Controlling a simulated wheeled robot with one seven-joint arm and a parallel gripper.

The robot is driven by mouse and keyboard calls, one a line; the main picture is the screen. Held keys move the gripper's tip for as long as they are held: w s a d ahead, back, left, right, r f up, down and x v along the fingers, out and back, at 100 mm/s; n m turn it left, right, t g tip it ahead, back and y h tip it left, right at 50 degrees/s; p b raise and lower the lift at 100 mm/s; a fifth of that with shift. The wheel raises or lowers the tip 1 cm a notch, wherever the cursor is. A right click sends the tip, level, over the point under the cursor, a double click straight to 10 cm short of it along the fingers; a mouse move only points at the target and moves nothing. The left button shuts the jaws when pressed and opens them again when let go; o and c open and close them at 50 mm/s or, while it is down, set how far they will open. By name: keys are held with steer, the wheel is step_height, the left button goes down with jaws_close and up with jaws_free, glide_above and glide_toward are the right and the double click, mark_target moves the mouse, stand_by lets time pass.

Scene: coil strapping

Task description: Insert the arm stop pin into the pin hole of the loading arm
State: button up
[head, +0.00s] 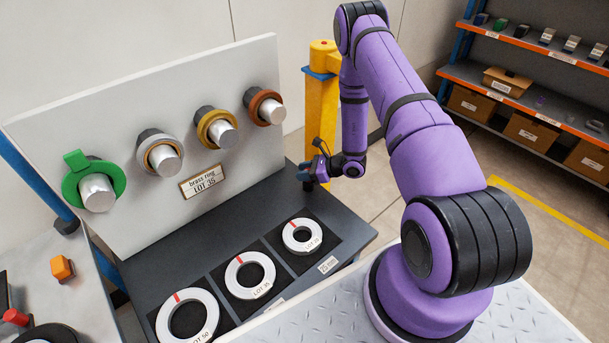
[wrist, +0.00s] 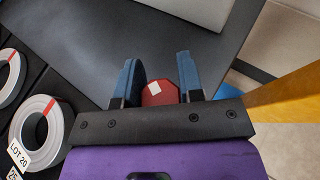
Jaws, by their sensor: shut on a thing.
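My gripper (head: 306,174) is over the far right part of the dark table, near the yellow post. In the wrist view its two blue fingers (wrist: 160,80) are shut on a red piece with a white square mark, apparently the arm stop pin (wrist: 160,93). Only the pin's red top shows; its lower part is hidden. In the head view the pin cannot be made out at the gripper. A yellow post with a blue collar (head: 322,98), perhaps part of the loading arm, stands behind my gripper; it also shows in the wrist view (wrist: 288,98). No pin hole can be made out.
A pale panel (head: 160,85) with several ringed pegs stands behind the dark table (head: 178,252). White coils (head: 247,275) lie at the table's front. A side table at left holds an orange block (head: 62,268) and a red knob (head: 15,317). Shelves stand far right.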

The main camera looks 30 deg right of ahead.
steer(key=shift+r, duration=0.5)
step_height(320, 180, up, 2)
steer(key=shift+s, duration=0.15)
steer(key=s+a+r, duration=0.1)
steer(key=s+a, duration=0.3)
steer(key=s, duration=1.1)
steer(key=shift+s, duration=0.15)
steer(key=shift+r, duration=0.1)
steer(key=shift+o, duration=1.3)
jaws_close()
steer(key=shift+r, duration=0.8)
